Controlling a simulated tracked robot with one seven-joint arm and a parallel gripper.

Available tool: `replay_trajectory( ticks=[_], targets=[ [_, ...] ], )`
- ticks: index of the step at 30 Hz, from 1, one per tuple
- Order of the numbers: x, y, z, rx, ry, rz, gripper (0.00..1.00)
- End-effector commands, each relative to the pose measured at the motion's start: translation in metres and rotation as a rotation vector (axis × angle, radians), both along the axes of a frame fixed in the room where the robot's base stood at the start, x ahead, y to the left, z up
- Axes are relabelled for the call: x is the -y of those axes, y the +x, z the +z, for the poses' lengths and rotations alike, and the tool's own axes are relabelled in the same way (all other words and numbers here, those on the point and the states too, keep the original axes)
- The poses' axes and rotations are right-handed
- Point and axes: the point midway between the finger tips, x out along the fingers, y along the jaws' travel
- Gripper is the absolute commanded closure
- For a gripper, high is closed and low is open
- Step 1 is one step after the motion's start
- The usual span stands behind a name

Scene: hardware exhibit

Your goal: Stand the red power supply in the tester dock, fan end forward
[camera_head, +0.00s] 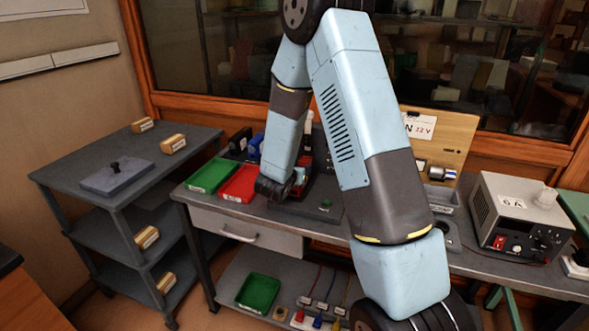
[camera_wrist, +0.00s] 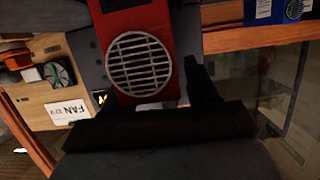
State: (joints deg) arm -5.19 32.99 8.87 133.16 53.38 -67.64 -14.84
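The red power supply (camera_wrist: 150,20) fills the top middle of the wrist view. Its round fan grille (camera_wrist: 139,63) faces my wrist camera. In the head view, a little of its red body (camera_head: 303,161) shows beside my wrist on the table, and the rest is hidden. My gripper (camera_head: 277,188) is low over the table, right at the supply. In the wrist view one black finger (camera_wrist: 204,88) is beside the supply's right side. The other finger is lost in the dark, so its grip is unclear. A dark base with a green button (camera_head: 325,204) is partly behind my arm; it may be the tester dock.
Green (camera_head: 211,176) and red (camera_head: 240,184) trays lie left of my gripper. Blue (camera_head: 255,146) and black (camera_head: 240,140) units stand behind. A wooden FAN 12V panel (camera_head: 452,133) and a grey bench supply (camera_head: 520,214) stand to the right.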

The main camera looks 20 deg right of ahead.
Motion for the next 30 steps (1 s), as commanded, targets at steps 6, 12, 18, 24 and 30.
replay_trajectory(
  ticks=[6,12,18,24,30],
  targets=[
    [0.000,0.000,0.000,0.000,0.000,0.000,0.28],
    [-0.003,-0.001,0.001,0.001,-0.001,0.003,0.28],
    [-0.016,-0.017,0.007,0.001,-0.001,0.006,0.28],
    [-0.038,-0.047,0.019,0.001,0.000,0.008,0.28],
    [-0.058,-0.074,0.029,0.001,0.000,0.008,0.28]
  ],
)
